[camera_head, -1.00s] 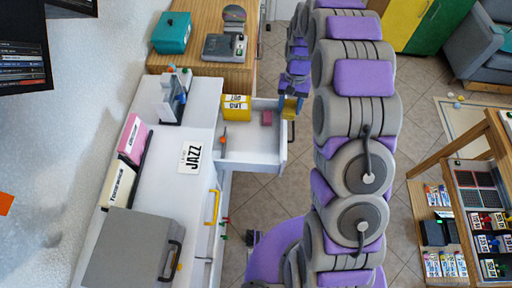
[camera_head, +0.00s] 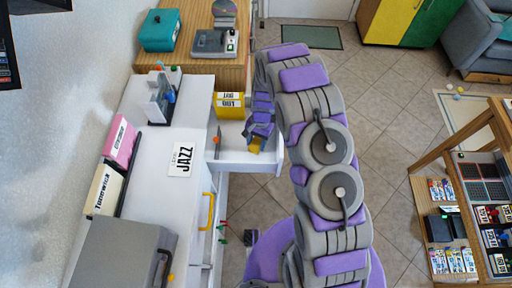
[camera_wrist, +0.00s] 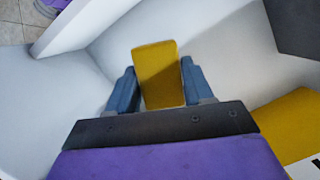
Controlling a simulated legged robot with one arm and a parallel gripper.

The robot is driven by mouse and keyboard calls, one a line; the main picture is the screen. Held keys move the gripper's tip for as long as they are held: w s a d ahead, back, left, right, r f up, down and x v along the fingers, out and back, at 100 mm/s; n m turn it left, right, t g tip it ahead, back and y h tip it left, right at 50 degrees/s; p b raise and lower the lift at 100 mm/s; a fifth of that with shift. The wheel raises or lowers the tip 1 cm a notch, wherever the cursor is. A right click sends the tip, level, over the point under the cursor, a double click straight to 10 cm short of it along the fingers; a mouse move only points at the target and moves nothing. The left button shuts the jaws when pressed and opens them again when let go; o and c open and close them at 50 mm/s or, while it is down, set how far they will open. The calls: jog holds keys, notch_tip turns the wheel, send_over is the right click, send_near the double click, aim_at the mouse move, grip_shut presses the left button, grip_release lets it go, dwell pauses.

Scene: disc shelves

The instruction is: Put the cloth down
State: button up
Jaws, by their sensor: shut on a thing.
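The cloth (camera_wrist: 157,72) is a flat yellow piece with a block-like shape, held upright between the two blue fingers of my gripper (camera_wrist: 158,88) in the wrist view. In the head view my gripper (camera_head: 257,138) reaches down over the open white drawer (camera_head: 232,152), with the yellow cloth (camera_head: 254,146) at its tip. White drawer walls surround the cloth in the wrist view. I cannot tell whether its lower end touches the drawer floor.
A yellow labelled box (camera_head: 229,106) stands at the drawer's far end. Its corner seems to show in the wrist view (camera_wrist: 292,125). A JAZZ card (camera_head: 183,160) lies on the white counter (camera_head: 150,190). A yellow handle (camera_head: 207,210) sticks out nearer me. Tiled floor lies right.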

aim_at(256, 146)
jog(key=x, duration=0.2)
jog(key=b+x, duration=0.1)
jog(key=shift+w+d+f, duration=0.1)
jog(key=shift+w+f, duration=0.15)
jog(key=shift+f, duration=0.2)
jog(key=shift+r, duration=0.1)
jog(key=o, duration=1)
jog(key=shift+w, duration=0.1)
